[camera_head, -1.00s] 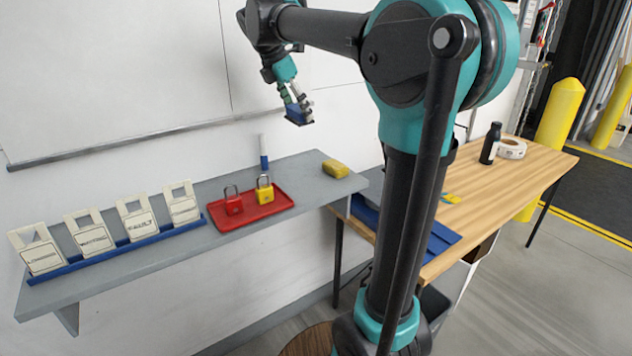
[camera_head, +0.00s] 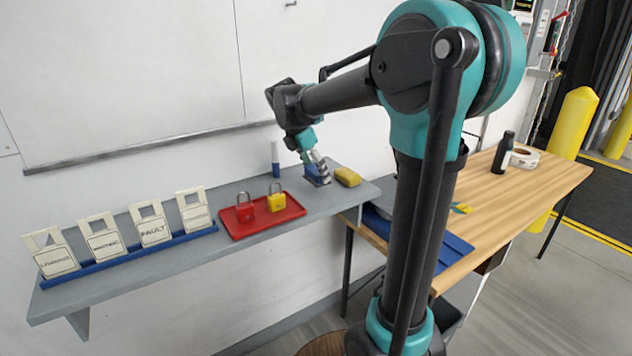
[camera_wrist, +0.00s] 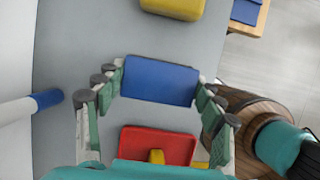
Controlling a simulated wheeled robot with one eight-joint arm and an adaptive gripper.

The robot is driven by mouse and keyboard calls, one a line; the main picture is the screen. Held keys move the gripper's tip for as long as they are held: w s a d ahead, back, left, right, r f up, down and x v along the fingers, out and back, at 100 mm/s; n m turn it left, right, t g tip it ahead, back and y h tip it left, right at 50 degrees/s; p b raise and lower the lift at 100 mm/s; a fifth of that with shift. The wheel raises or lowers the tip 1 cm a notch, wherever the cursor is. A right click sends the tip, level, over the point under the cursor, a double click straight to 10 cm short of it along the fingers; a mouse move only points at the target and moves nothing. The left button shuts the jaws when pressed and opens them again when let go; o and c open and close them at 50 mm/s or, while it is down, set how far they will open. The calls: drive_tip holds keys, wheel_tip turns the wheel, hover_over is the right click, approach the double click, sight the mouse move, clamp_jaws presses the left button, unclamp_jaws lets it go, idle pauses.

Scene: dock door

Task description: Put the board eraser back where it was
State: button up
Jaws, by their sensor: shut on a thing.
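The board eraser (camera_wrist: 160,80) is a blue block between my gripper's fingers in the wrist view. In the head view the eraser (camera_head: 315,179) is at or just above the grey shelf (camera_head: 240,185), left of a yellow block. I cannot tell whether its underside touches the shelf. My gripper (camera_head: 318,172) points down and is shut on the eraser; the wrist view shows a finger of my gripper (camera_wrist: 160,86) at each side of it.
A yellow block (camera_head: 347,177) lies close to the right. A marker with a blue end (camera_head: 275,158) stands behind to the left. A red tray (camera_head: 262,214) holds a red padlock (camera_head: 245,206) and a yellow padlock (camera_head: 276,198). Cards (camera_head: 153,223) stand in a blue rack further left.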

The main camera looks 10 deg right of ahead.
sight(316, 180)
drive_tip(key=shift+f, duration=1.85)
drive_tip(key=shift+f, duration=0.1)
drive_tip(key=o, duration=1)
drive_tip(key=v, duration=1.2)
